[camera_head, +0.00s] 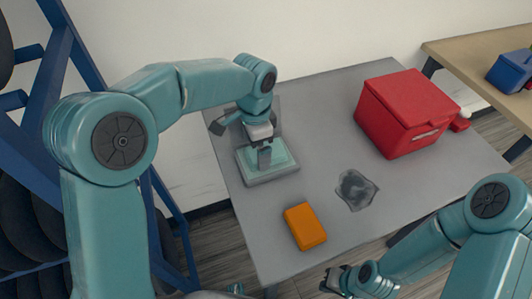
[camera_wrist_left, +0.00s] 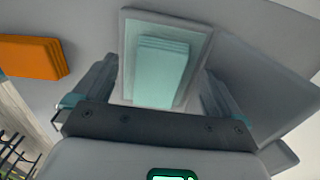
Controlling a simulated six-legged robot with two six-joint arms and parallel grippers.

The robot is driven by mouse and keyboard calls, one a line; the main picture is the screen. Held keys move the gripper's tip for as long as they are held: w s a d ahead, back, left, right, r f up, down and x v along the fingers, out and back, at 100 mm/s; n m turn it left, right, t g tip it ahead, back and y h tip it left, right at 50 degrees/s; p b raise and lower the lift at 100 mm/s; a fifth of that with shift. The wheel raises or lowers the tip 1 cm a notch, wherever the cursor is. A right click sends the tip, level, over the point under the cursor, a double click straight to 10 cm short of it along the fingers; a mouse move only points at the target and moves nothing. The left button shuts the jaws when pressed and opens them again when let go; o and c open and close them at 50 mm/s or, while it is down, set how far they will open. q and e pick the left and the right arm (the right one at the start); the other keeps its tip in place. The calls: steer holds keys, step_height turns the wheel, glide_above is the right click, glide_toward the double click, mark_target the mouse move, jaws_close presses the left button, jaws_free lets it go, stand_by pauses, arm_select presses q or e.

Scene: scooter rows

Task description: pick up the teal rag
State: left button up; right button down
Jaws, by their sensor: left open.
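The teal rag (camera_wrist_left: 162,72) is a folded, layered pad lying in a shallow grey tray (camera_wrist_left: 128,32) in the left wrist view. In the head view the rag (camera_head: 281,157) shows partly, behind my left gripper, in the tray (camera_head: 272,179) at the table's left side. My left gripper (camera_head: 264,160) points down over the rag. In the left wrist view its two fingers (camera_wrist_left: 160,95) stand apart on either side of the rag, with nothing held. Whether they touch the rag is unclear. My right gripper (camera_head: 335,282) is at the bottom, off the table's front edge; its jaw state is unclear.
An orange block (camera_head: 305,226) lies on the grey table (camera_head: 315,127) near its front edge. A red box (camera_head: 407,112) stands at the back right. A blue rack (camera_head: 50,90) stands at the left.

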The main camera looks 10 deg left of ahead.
arm_select(q)
step_height(320, 180, down, 3)
steer(key=shift+a+r, duration=0.1)
steer(key=c, duration=1.2)
step_height(320, 180, up, 10)
steer(key=shift+p, duration=0.55)
